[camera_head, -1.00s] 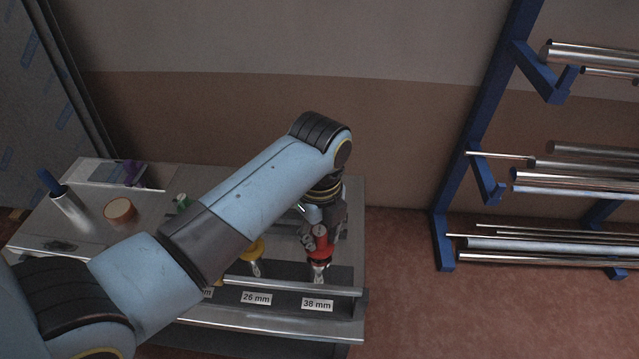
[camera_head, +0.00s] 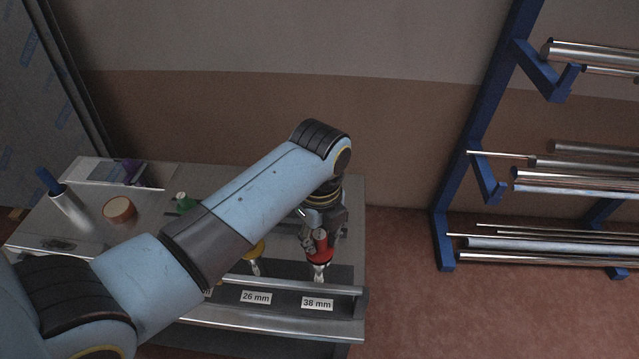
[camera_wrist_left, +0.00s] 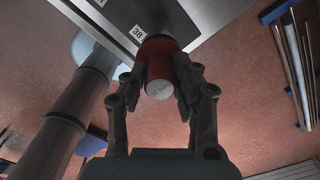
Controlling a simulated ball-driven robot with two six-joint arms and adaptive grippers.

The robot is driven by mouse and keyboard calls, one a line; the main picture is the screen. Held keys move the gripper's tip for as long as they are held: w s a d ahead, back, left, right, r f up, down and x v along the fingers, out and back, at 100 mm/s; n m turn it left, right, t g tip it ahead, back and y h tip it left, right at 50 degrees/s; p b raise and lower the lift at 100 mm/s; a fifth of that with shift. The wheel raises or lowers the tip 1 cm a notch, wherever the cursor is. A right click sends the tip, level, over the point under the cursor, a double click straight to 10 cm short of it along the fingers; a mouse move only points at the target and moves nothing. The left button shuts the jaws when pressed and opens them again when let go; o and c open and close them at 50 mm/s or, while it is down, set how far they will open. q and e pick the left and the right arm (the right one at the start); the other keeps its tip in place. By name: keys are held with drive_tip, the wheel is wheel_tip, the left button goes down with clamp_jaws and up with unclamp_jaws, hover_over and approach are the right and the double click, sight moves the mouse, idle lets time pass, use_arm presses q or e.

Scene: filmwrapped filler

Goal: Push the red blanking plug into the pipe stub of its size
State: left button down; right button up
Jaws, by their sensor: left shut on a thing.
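The red blanking plug (camera_head: 320,253) is between the fingers of my left gripper (camera_head: 316,240), which is shut on it. In the left wrist view the red plug (camera_wrist_left: 158,62) shows between the two dark fingers (camera_wrist_left: 160,88), its pale-marked end towards the camera. The plug is at the top of the shiny pipe stub (camera_head: 319,273) behind the "38 mm" label (camera_head: 317,304). I cannot tell how far, if at all, it is inside the stub. A yellow plug (camera_head: 256,250) is at the stub behind the "26 mm" label (camera_head: 256,297), partly hidden by my arm. My right gripper is not in view.
A blue rack (camera_head: 466,165) with several metal pipes stands on the right. The floor between bench and rack is clear.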

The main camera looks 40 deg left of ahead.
use_arm(q)
drive_tip(key=shift+f, duration=0.8)
drive_tip(key=c, duration=0.9)
unclamp_jaws()
drive_tip(key=shift+c, duration=0.2)
drive_tip(key=shift+o, duration=0.4)
drive_tip(key=o, duration=0.4)
drive_tip(key=shift+r+p, duration=0.45)
drive_tip(key=shift+r, duration=3.55)
